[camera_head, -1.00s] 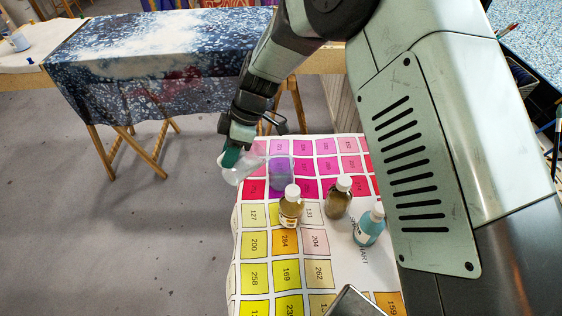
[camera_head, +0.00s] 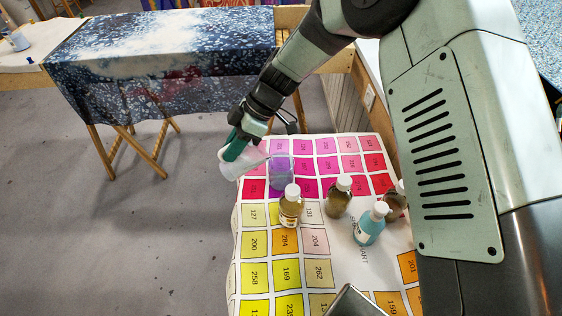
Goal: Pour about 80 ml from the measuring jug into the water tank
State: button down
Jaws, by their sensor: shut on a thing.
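My gripper (camera_head: 235,148) is shut on the measuring jug (camera_head: 232,166), a clear, pale vessel held above the far left corner of the chart-covered table. The jug is tilted, with its narrow end toward the right. The water tank (camera_head: 281,173) is a clear container standing just right of the jug, tinted purple by the chart behind it. The jug's narrow end is near the tank's upper left rim. I cannot tell whether it is over the opening, whether liquid is flowing, or the liquid levels.
Close in front of the tank stands an amber bottle (camera_head: 290,207). A brown bottle (camera_head: 338,197), a blue bottle (camera_head: 369,225) and another brown bottle (camera_head: 394,204) stand to its right. A dark-edged object (camera_head: 352,302) is at the front. Open floor lies left of the table.

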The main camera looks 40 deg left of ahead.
jog(key=shift+w+d+r+g+y+p, duration=0.35)
jog(key=shift+w+r+g+p, duration=0.15)
jog(key=shift+g, duration=0.1)
jog(key=shift+w+d+r+g+y+p, duration=0.2)
jog(key=shift+w+r+g+y+p, duration=0.2)
jog(key=shift+r+g, duration=0.15)
dwell(1.8)
jog(key=shift+s+a+f, duration=0.1)
jog(key=shift+s+a, duration=0.05)
jog(key=shift+s, duration=0.2)
jog(key=s+f+t+h, duration=0.1)
jog(key=s+a+f+t, duration=0.1)
jog(key=t, duration=0.1)
jog(key=shift+f+h, duration=0.2)
jog(key=shift+h, duration=0.15)
jog(key=shift+w+a+f+t, duration=0.1)
jog(key=shift+f+t, duration=0.15)
jog(key=shift+f, duration=0.1)
jog(key=shift+s+a+f+t+h, duration=0.15)
jog(key=shift+s+f+t+h, duration=0.05)
jog(key=shift+f+t+h, duration=0.25)
jog(key=shift+s+a+f+t+h, duration=0.1)
jog(key=shift+s+f+t+h, duration=0.1)
jog(key=shift+f+t+h, duration=0.2)
jog(key=shift+s+f, duration=0.1)
dwell(0.3)
